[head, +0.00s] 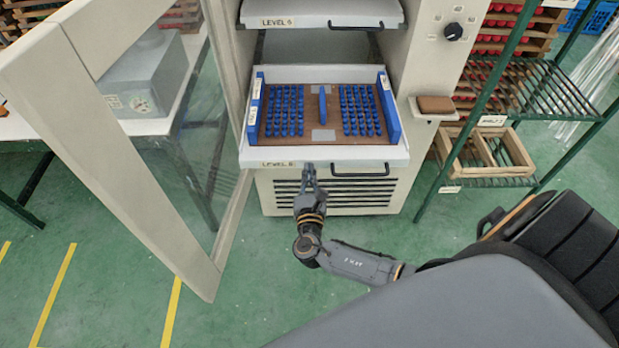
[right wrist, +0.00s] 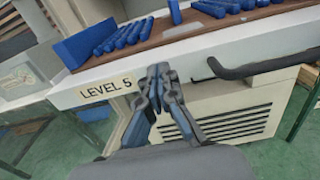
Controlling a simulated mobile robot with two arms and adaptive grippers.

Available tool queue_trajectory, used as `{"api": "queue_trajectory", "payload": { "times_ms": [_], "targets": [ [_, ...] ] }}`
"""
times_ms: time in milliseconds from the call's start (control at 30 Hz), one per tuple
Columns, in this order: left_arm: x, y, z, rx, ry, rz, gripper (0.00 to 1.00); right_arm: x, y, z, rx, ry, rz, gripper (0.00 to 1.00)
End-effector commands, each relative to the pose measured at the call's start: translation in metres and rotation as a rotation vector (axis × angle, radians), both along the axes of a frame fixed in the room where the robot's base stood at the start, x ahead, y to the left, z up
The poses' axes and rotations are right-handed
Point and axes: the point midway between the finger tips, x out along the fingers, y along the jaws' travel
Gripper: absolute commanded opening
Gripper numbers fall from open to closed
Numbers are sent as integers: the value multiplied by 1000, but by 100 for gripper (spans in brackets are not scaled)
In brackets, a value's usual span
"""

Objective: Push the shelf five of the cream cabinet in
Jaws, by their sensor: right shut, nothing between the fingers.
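The cream cabinet (head: 425,70) stands open, its glass-paned door swung out to the left. Shelf five (head: 230,155) is pulled out, with a white front; its "LEVEL 5" label (right wrist: 105,89) reads clearly in the right wrist view. On it lies a brown board with rows of blue pieces (head: 285,110) between blue end rails. A black handle (head: 358,170) is on the right of the shelf front. My right gripper (head: 309,168) is shut and empty at the shelf front, left of the handle; in the right wrist view its fingertips (right wrist: 158,70) overlap the front edge. Contact cannot be told. My left gripper is not in view.
The open door (head: 110,160) stands left of the shelf. Another shelf (head: 320,14) sits above it. A green rack (head: 490,180) with a wooden crate stands at the right. A grey box (head: 150,75) is on a table at the left. Green floor in front is clear.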

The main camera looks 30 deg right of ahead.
Motion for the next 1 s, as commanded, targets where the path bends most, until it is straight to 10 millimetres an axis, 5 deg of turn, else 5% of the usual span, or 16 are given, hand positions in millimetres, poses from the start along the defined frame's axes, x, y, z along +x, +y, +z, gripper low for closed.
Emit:
{"api": "queue_trajectory", "payload": {
  "times_ms": [667, 1000],
  "targets": [
    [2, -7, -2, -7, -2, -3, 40, 14, -9, -1, -1, 0, -1, 0],
    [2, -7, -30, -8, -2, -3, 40, 67, -42, -4, -3, -5, -3, 0]
  ]
}}
